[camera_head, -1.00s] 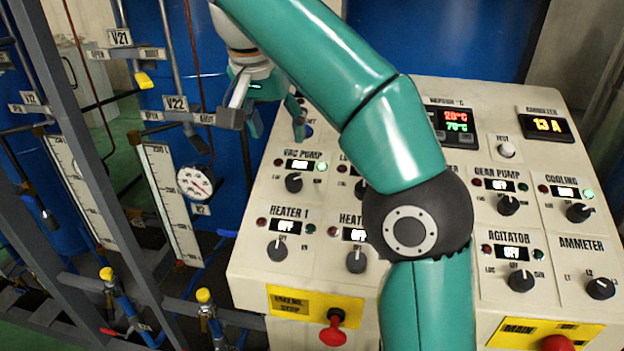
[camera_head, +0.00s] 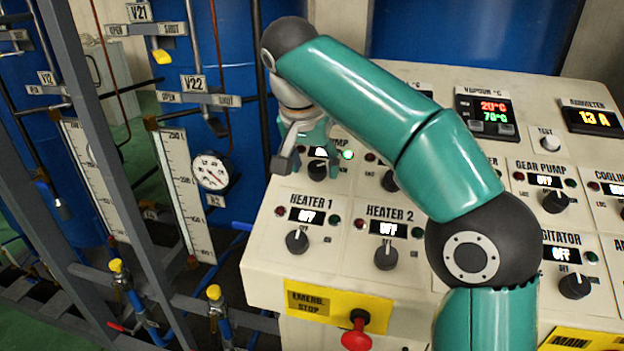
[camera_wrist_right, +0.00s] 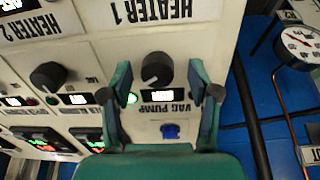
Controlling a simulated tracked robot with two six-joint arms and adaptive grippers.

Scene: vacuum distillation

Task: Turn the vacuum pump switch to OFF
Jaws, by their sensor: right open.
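The VAC PUMP switch is a black round knob (camera_head: 318,171) at the upper left of the panel, partly hidden by my gripper in the head view. In the right wrist view, where the panel appears upside down, the knob (camera_wrist_right: 157,68) sits between my fingertips. Its pale mark tilts toward the green lamp's side. The green lamp (camera_wrist_right: 132,98) is lit; the display text beside it is unreadable. My right gripper (camera_wrist_right: 160,75) is open, with a finger on each side of the knob; contact cannot be told. The right gripper also shows in the head view (camera_head: 308,162). My left gripper is not in view.
The HEATER 1 knob (camera_head: 297,241) and HEATER 2 knob (camera_head: 386,256) are just below. A red emergency stop button (camera_head: 356,337) is at the panel's lower edge. A pressure gauge (camera_head: 212,171) and metal frame stand left of the panel. A blue button (camera_wrist_right: 171,131) is near the gripper.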

